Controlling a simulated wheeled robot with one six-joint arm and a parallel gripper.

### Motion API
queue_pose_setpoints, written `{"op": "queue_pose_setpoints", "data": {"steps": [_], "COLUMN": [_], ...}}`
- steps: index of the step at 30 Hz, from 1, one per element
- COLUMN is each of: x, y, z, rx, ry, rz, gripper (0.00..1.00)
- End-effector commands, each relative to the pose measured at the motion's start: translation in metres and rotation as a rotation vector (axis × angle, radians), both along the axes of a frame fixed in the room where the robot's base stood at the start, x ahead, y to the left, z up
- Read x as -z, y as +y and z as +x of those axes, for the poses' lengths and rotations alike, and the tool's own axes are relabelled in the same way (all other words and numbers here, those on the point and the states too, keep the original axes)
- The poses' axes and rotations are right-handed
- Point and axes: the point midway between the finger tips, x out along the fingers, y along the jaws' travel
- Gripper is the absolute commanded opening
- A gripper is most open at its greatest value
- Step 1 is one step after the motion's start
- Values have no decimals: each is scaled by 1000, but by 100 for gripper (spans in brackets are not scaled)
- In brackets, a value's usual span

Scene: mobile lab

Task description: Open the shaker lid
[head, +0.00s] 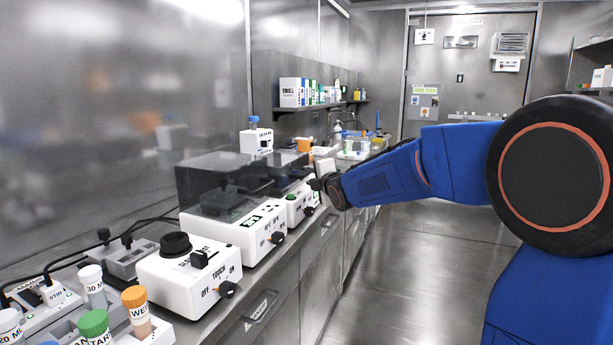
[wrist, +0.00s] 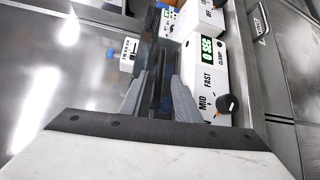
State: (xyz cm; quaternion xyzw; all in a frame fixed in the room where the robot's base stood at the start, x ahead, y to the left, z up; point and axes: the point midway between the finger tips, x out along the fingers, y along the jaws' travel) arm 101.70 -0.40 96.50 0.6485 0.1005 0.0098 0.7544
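The shaker's front panel also shows in the wrist view (wrist: 206,72), right of the fingers.
A white device with a black round top (head: 188,268) stands nearer on the counter. Capped tubes (head: 93,325) are at the front left. The floor (head: 415,270) right of the counter is clear.

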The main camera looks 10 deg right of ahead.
Motion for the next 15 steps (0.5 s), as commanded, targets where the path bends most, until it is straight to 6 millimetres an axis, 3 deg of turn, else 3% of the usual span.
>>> {"op": "queue_pose_setpoints", "data": {"steps": [6, 15], "x": [4, 5], "y": [4, 6], "z": [27, 40], "rx": [0, 0], "ry": [0, 0], "rz": [1, 0], "gripper": [29, 29]}}
